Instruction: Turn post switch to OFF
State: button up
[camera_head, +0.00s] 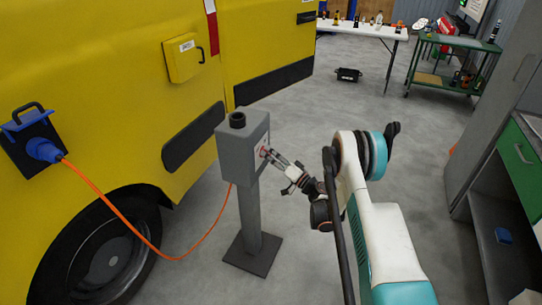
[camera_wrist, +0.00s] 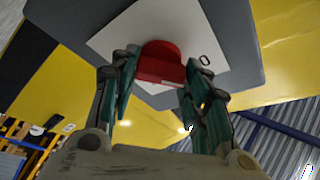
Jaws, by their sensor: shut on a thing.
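The grey post (camera_head: 251,215) stands on a dark base plate beside the yellow vehicle, with a grey box (camera_head: 233,150) on top. The post switch is a red knob (camera_wrist: 160,62) on a pale plate (camera_wrist: 112,45) on the box's face. A "0" mark shows on the plate to the right of the knob in the wrist view. My gripper (camera_head: 268,155) reaches the box from the right. In the wrist view its two fingers sit on either side of the knob, shut on it. The fingers hide parts of the knob's sides, and its exact setting is hard to tell.
The yellow vehicle (camera_head: 110,60) fills the left side. An orange cable (camera_head: 118,210) runs from a blue plug (camera_head: 43,150) on the vehicle to the post. A grey cabinet (camera_head: 490,140) stands at the right. Open floor lies behind the post.

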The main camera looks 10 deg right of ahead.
jog(key=shift+f+n, duration=0.1)
jog(key=shift+n, duration=0.4)
jog(key=o, duration=1.1)
jog(key=shift+c, duration=0.2)
jog(key=r, duration=0.9)
jog(key=shift+s+r, duration=0.1)
jog(key=shift+s, duration=0.15)
jog(key=shift+w+r, duration=0.25)
jog(key=shift+r, duration=0.25)
